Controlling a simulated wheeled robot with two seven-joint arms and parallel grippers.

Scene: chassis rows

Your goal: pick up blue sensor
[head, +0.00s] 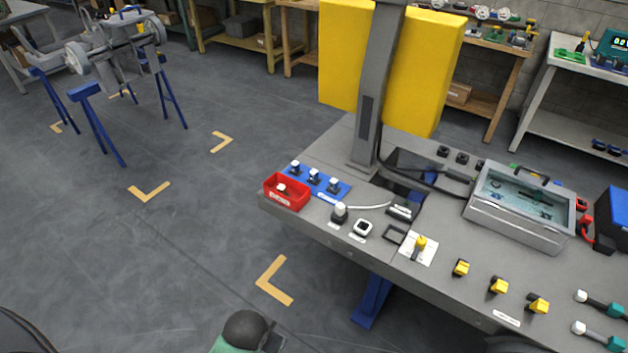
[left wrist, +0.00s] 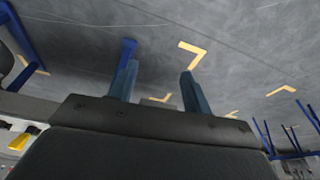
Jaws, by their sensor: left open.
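A similar small piece (head: 281,188) sits in the red bin (head: 287,204) beside the mat. Which of them is the blue sensor I cannot tell. My left gripper (left wrist: 158,84) shows in the left wrist view, its two fingers apart and nothing between them, with grey floor beyond. The right gripper is in neither view.
A grey post (head: 376,90) with yellow panels (head: 424,75) rises behind the mat. A clear-lidded case (head: 520,205), yellow connectors (head: 499,286) and a blue box (head: 614,215) stand to the right. Floor left of the bench is open, with tape corners (head: 273,280).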

